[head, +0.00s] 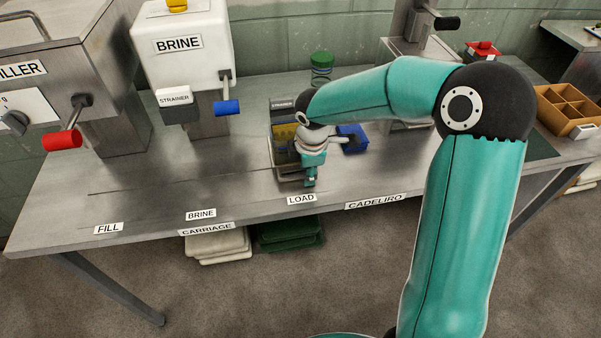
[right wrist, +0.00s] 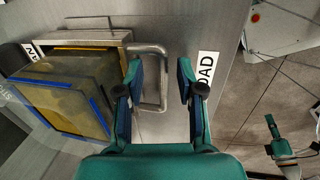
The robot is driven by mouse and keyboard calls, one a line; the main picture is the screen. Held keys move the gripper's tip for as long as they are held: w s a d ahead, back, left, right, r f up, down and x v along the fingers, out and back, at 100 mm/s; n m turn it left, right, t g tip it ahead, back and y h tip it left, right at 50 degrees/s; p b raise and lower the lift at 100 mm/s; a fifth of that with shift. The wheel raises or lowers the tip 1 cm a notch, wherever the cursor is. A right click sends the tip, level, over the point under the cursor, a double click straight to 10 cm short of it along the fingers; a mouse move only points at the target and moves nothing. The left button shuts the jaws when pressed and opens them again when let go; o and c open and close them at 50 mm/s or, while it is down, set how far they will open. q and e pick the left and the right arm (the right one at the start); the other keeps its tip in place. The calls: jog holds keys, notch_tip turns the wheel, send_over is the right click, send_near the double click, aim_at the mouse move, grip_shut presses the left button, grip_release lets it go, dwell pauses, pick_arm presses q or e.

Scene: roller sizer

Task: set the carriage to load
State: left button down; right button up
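The metal carriage (head: 284,178) stands on the steel table behind the LOAD label (head: 301,199), partly hidden by my right gripper (head: 311,174). A yellow part shows in it. In the right wrist view, its bent metal handle (right wrist: 163,82) runs between the two fingers of my right gripper (right wrist: 161,85). The fingers are apart, with gaps beside the bar. The LOAD label (right wrist: 205,77) lies just right of the fingers there. A teal gripper-like part, seemingly my left gripper (right wrist: 278,137), shows at lower right of that view; its finger state is unclear. It is outside the head view.
FILL (head: 108,228) and BRINE (head: 201,215) labels lie left along the front edge. The filler's red lever (head: 62,140) and the brine unit's blue lever (head: 228,108) stand behind. The table left of the carriage is clear.

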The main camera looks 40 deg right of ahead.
jog(key=shift+r, duration=0.1)
notch_tip(320, 180, up, 12)
jog(key=s+a, duration=0.1)
jog(key=s, duration=0.1)
jog(key=shift+f, duration=0.25)
jog(key=shift+a, duration=0.1)
dwell(0.4)
